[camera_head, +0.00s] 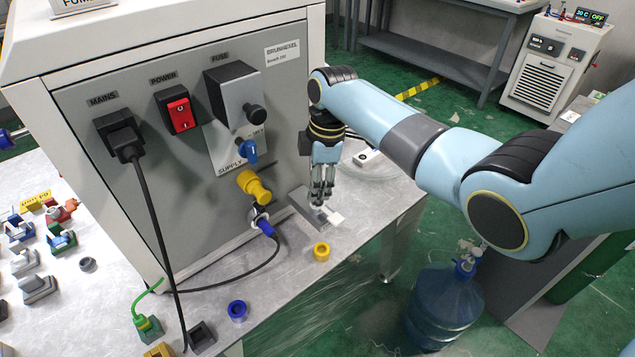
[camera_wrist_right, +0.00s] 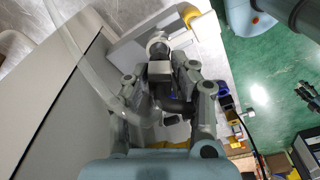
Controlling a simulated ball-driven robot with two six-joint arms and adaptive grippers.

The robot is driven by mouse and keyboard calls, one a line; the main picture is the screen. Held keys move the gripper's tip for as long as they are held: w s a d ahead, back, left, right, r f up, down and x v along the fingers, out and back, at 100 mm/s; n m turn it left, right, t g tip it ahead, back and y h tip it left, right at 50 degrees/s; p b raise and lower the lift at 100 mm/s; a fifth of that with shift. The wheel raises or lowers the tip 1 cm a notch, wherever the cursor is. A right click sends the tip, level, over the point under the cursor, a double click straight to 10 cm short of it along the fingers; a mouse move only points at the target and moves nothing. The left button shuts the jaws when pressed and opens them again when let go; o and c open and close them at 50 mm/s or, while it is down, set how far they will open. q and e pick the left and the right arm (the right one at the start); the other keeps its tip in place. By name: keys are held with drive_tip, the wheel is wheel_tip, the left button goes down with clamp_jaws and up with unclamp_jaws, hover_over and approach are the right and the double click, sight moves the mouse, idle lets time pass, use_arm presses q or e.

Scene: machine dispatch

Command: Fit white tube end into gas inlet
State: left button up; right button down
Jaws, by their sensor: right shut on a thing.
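My right gripper (camera_head: 323,196) points down at the table's right end, beside the right edge of the grey machine panel (camera_head: 190,200). A small white piece (camera_head: 335,217) shows at its fingertips. In the right wrist view, the fingers (camera_wrist_right: 162,76) are closed around a grey, block-like part, and a pale translucent tube (camera_wrist_right: 92,72) curves down in front of them. I take the held thing to be the white tube end, mostly hidden by the fingers. A grey bracket (camera_head: 302,204) lies just left of the fingertips. I cannot tell which fitting is the gas inlet. My left gripper is not in view.
The panel carries a yellow fitting (camera_head: 254,187), a blue valve knob (camera_head: 248,151) and a black mains plug (camera_head: 119,131). A yellow ring (camera_head: 321,251) and a blue ring (camera_head: 237,310) lie on the table. Several small parts sit at left. A blue water bottle (camera_head: 440,308) stands on the floor.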

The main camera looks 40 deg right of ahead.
drive_tip(key=shift+f+b, duration=0.65)
drive_tip(key=shift+f, duration=0.3)
drive_tip(key=shift+s+f, duration=0.15)
drive_tip(key=shift+f, duration=0.1)
idle(0.3)
drive_tip(key=c, duration=1.3)
unclamp_jaws()
drive_tip(key=shift+f, duration=0.1)
drive_tip(key=o, duration=0.7)
drive_tip(key=shift+w, duration=0.2)
drive_tip(key=shift+r, duration=0.25)
drive_tip(key=shift+r+p, duration=1)
drive_tip(key=shift+p, duration=0.3)
drive_tip(key=shift+r+p, duration=0.3)
drive_tip(key=shift+r, duration=1.6)
